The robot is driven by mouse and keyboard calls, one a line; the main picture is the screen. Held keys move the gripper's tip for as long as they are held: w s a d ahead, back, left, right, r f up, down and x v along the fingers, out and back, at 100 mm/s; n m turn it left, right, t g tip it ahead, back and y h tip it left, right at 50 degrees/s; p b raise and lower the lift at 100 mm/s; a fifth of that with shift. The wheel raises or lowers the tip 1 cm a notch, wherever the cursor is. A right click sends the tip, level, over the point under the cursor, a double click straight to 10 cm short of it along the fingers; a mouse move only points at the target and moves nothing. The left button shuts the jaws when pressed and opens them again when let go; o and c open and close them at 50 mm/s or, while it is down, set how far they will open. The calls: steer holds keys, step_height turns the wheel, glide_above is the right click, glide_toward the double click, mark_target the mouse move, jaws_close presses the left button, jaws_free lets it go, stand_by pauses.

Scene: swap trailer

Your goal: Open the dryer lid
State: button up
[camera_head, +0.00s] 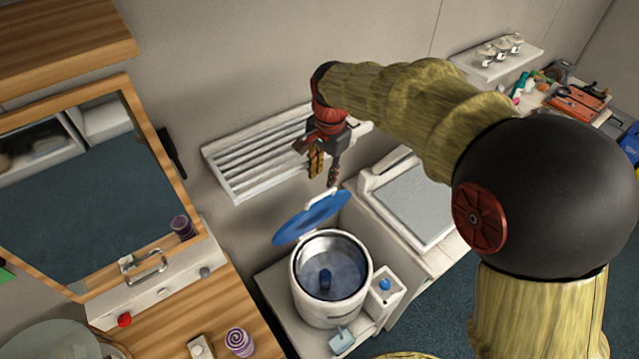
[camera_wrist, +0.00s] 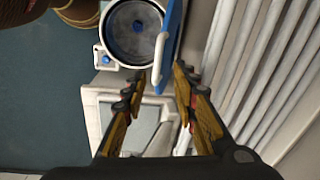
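The dryer is a white round tub (camera_head: 315,306) with a dark inside. Its blue lid (camera_head: 310,218) stands raised and tilted behind the opening, so the inside shows. A white handle (camera_head: 322,197) is on the lid's upper edge. My gripper (camera_head: 324,180) is just above the handle, fingers pointing down. In the wrist view my gripper (camera_wrist: 160,75) has its fingers apart, and the lid (camera_wrist: 172,35) shows edge-on beyond the tips, beside the open tub (camera_wrist: 134,60). I cannot tell whether a finger touches the handle.
A small control box with a blue knob (camera_head: 385,287) adjoins the tub. A white slatted rack (camera_head: 258,160) is on the wall behind the lid. A white appliance with a grey top (camera_head: 415,205) stands to the right. A wooden counter (camera_head: 225,305) lies to the left.

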mark_target(321, 195)
steer(key=shift+w+a+f+m+p, duration=0.15)
steer(key=shift+f+m, duration=0.4)
steer(key=shift+f, duration=1.35)
steer(key=shift+f+m+p, duration=0.15)
steer(key=shift+f+m, duration=0.4)
steer(key=shift+f, duration=1.3)
steer(key=c, duration=0.3)
steer(key=c, duration=0.4)
jaws_close()
